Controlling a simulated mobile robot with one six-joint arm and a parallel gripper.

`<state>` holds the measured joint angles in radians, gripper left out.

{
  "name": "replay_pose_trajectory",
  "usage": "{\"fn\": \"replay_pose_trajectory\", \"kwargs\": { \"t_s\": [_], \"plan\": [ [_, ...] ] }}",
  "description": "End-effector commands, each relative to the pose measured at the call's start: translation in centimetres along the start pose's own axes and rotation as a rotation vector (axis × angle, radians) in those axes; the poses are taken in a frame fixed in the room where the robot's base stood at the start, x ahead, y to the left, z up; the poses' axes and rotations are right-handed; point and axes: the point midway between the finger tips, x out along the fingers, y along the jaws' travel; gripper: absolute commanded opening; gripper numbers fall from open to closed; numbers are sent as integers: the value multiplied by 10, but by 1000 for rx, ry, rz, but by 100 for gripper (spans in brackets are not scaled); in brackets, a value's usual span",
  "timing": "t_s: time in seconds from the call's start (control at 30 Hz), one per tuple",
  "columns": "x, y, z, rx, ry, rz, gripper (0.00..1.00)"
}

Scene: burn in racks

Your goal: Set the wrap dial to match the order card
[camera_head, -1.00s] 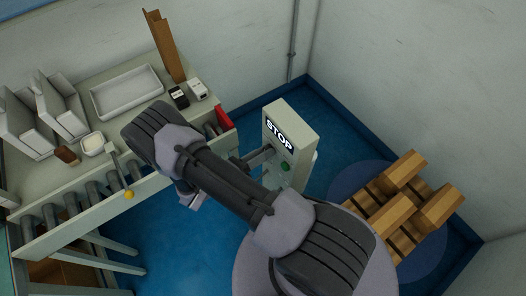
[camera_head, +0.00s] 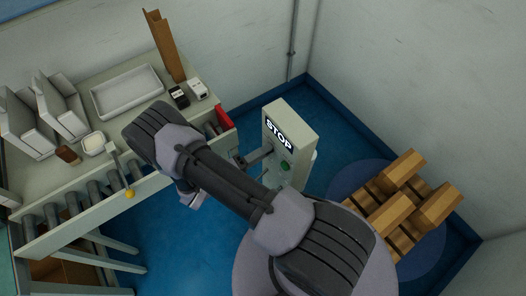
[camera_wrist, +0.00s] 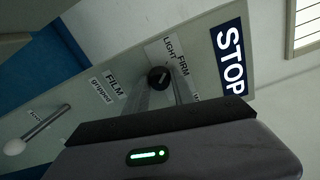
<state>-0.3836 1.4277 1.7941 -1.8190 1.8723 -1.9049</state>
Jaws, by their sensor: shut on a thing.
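The wrap dial (camera_wrist: 158,76) has a round black end and sits on the grey panel below a label reading LIGHT and FIRM; part of that label is covered. My gripper (camera_wrist: 163,88) is shut on the dial, one grey finger to each side of it in the wrist view. The dial's pointer setting cannot be read. The panel (camera_head: 300,128) with its STOP sign (camera_head: 279,136) stands right of the bench in the head view, where my forearm hides most of the gripper. I cannot make out an order card in either view.
A rod with a white knob (camera_wrist: 15,147) sticks out near the FILM gripped label (camera_wrist: 106,87). A green button (camera_head: 285,166) is on the panel. A roller bench (camera_head: 78,192) stands left, and wooden blocks (camera_head: 400,200) lie right.

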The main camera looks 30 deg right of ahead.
Motion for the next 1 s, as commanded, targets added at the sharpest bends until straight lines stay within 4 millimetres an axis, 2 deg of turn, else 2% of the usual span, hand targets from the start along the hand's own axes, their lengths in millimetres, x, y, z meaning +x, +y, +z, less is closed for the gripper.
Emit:
{"fn": "replay_pose_trajectory", "kwargs": {
  "t_s": [0.57, 0.6, 0.67, 0.7, 1.0],
  "plan": [
    [0, 0, 0, -29, 0, 0, 0],
    [0, 0, 0, -29, 0, 0, 36],
    [0, 0, 0, -29, 0, 0, 48],
    [0, 0, 0, -29, 0, 0, 52],
    [0, 0, 0, -28, 0, 0, 52]
  ]
}}
